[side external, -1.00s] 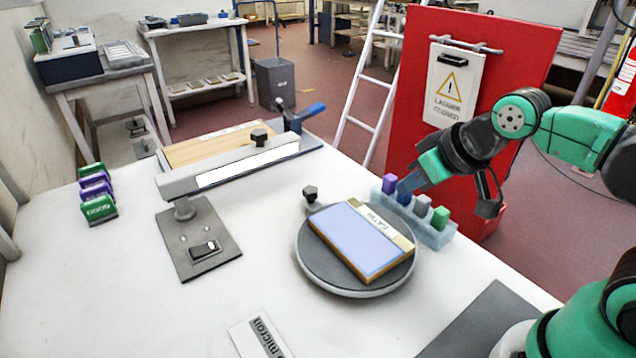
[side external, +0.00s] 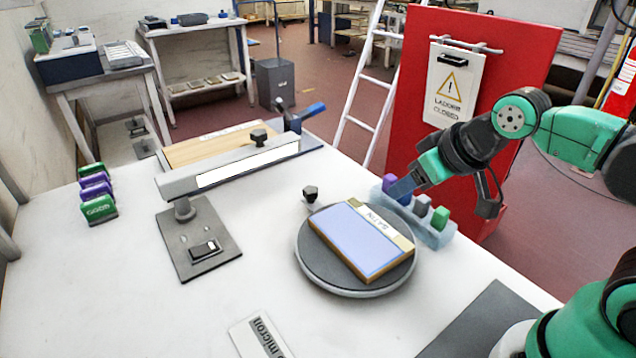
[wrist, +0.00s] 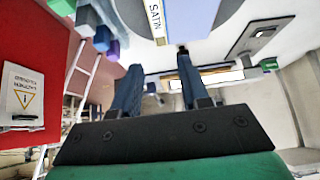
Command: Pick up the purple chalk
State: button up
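The purple chalk (side external: 388,182) stands upright in the far-left slot of the pale blue holder (side external: 440,238). In the side view my gripper (side external: 399,190) is at the holder, its fingertips just right of the purple chalk and overlapping the blue chalk. The wrist view shows the two fingers (wrist: 158,62) spread with nothing between them. There the purple chalk (wrist: 113,50) lies just left of the left fingertip, outside the gap. Contact cannot be told. The grey chalk (side external: 422,204) and green chalk (side external: 440,217) stand farther right in the holder.
A round turntable (side external: 322,272) with a lilac-topped block (side external: 362,240) marked SATIN sits in front of the holder. A dark knob (side external: 310,193) stands left of the holder. A red panel (side external: 500,80) and a ladder (side external: 366,90) are behind.

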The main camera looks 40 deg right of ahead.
jog(key=shift+o, duration=1.3)
jog(key=g, duration=0.7)
send_over(391, 176)
jog(key=f, duration=0.4)
jog(key=shift+s+a, duration=0.1)
jog(key=shift+a, duration=0.1)
jog(key=shift+d+f, duration=0.2)
jog(key=shift+f, duration=2.75)
